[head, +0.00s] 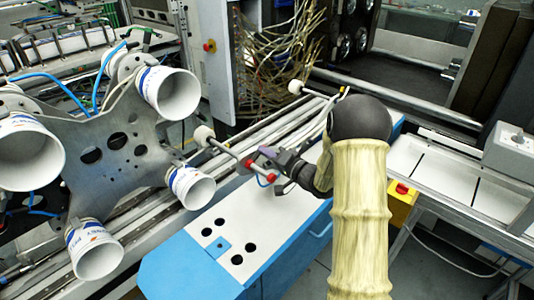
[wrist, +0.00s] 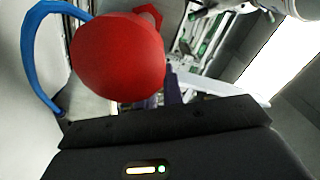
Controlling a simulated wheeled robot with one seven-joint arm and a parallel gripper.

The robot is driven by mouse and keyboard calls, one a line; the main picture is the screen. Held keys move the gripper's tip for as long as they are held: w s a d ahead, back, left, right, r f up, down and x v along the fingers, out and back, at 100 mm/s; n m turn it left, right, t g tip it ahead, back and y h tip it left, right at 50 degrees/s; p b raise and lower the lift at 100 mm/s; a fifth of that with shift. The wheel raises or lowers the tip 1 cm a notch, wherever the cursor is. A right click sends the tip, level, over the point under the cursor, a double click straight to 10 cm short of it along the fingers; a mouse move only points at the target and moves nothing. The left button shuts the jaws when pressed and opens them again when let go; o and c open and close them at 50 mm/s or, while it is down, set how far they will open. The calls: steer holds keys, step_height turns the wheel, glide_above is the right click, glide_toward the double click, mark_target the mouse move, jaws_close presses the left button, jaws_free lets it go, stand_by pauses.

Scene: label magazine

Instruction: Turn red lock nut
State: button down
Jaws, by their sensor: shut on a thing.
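A red lock nut (head: 271,177) sits on the white rod fitting in the middle of the head view, close to a second small red part (head: 248,163). My gripper (head: 267,164) reaches it from the right, with its dark fingers at the nut. In the wrist view a large round red knob (wrist: 118,55) fills the upper left, with a smaller red piece (wrist: 150,15) behind it. The gripper is shut on the red lock nut; the knob and dark body hide most of the contact.
A blue-and-white cabinet (head: 225,240) with round holes lies below the fitting. A grey plate (head: 120,150) with several white cups stands at left. A blue hose (wrist: 35,50) curves beside the red knob. Rails and cables are behind.

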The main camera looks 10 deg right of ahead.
steer(key=shift+m, duration=0.3)
steer(key=shift+d+f+m+p, duration=0.15)
steer(key=shift+f+m+p, duration=0.3)
steer(key=shift+p, duration=0.25)
steer(key=c, duration=1.5)
jaws_free()
steer(key=shift+r, duration=0.1)
steer(key=b+v, duration=0.1)
steer(key=v, duration=1.6)
steer(key=shift+s+d+b, duration=0.1)
steer(key=shift+d+b, duration=0.05)
steer(key=shift+b, duration=0.2)
